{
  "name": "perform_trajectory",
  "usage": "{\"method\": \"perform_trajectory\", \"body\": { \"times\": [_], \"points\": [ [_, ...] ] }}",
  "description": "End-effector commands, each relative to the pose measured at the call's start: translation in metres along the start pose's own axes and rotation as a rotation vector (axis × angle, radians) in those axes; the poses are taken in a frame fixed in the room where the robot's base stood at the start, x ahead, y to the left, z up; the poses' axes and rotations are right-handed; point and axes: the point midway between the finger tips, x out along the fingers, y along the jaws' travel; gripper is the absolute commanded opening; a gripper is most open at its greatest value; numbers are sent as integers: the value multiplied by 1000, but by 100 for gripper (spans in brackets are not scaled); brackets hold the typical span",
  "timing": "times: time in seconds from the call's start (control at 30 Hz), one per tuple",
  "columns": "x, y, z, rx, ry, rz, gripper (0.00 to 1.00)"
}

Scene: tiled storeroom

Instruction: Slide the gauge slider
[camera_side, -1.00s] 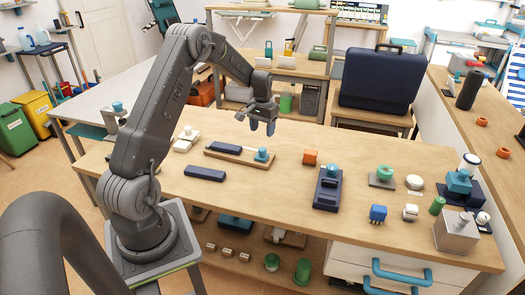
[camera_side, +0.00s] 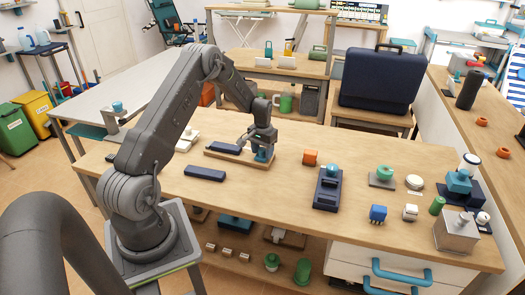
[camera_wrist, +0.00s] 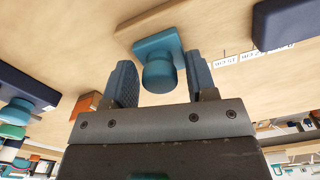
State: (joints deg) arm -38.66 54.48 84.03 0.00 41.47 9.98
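The teal slider (camera_side: 264,155) sits near the right end of a wooden board (camera_side: 232,161) that also carries a dark blue bar (camera_side: 225,148). In the wrist view the slider is a square teal block (camera_wrist: 152,42) with a round knob. My gripper (camera_side: 262,147) is lowered over it, fingers pointing down. In the wrist view my gripper (camera_wrist: 161,80) is open, with one finger on each side of the knob. A narrow gap shows between each finger and the knob. In the side view my fingers partly hide the slider.
A loose dark blue bar (camera_side: 205,173) lies in front of the board. Small white labels (camera_wrist: 238,58) show beside the board. Bare tabletop (camera_side: 265,190) lies in front.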

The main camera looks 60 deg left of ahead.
Motion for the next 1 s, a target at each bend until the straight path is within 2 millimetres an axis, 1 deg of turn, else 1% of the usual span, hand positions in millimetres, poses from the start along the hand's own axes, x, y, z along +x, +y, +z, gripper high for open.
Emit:
{"method": "perform_trajectory", "body": {
  "times": [0.03,0.07,0.53,0.73,0.93,1.0],
  "points": [
    [0,0,0,0,0,0,47],
    [0,0,0,0,0,0,44],
    [0,0,0,0,0,0,0],
    [0,-3,0,-1,0,0,0],
    [-1,-29,6,-3,0,0,0],
    [-1,-34,7,-2,0,0,0]
  ]
}}
